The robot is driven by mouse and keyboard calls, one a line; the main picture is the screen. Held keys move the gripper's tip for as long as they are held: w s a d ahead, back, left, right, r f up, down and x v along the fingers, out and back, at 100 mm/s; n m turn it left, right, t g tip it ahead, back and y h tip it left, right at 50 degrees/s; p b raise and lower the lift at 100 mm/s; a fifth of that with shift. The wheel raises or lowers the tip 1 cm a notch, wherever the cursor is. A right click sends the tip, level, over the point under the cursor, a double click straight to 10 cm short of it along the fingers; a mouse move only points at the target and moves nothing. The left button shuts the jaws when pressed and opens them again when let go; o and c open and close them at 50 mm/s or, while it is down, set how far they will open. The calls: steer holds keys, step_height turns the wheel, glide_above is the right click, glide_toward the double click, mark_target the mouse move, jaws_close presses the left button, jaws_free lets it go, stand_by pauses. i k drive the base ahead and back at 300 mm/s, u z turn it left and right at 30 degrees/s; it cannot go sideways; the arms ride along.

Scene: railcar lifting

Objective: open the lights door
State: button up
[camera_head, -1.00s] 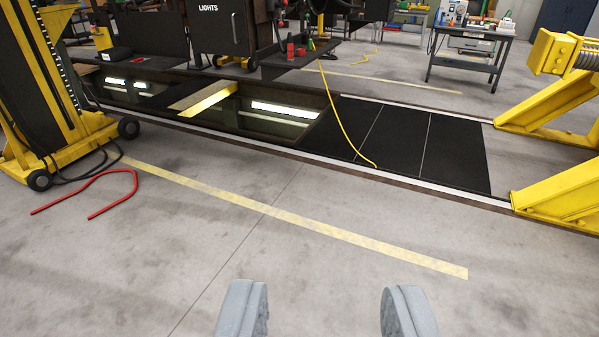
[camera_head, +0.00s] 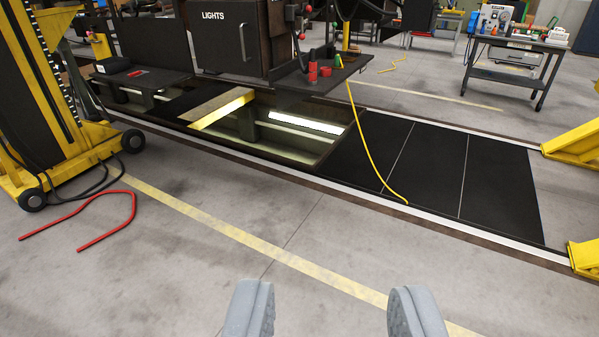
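The lights door (camera_head: 222,45) is a dark panel with white "LIGHTS" lettering, at the top of the view beyond the pit. It looks closed. Its handle (camera_head: 242,42) is a thin vertical bar on the right part of the panel. My gripper (camera_head: 335,312) is at the bottom of the view, with its two grey fingers wide apart and nothing between them. It is far from the door, on the near side of the pit.
An open pit (camera_head: 270,135) lies between me and the door, with black cover plates (camera_head: 430,170) to its right. A yellow cable (camera_head: 370,150) hangs onto them. A yellow lifting column (camera_head: 50,110) and a red hose (camera_head: 125,192) are at left.

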mark_target(225, 35)
steer(key=u, duration=0.15)
steer(key=i, duration=1.5)
steer(key=u, duration=0.45)
steer(key=i, duration=1.85)
steer(key=u, duration=0.25)
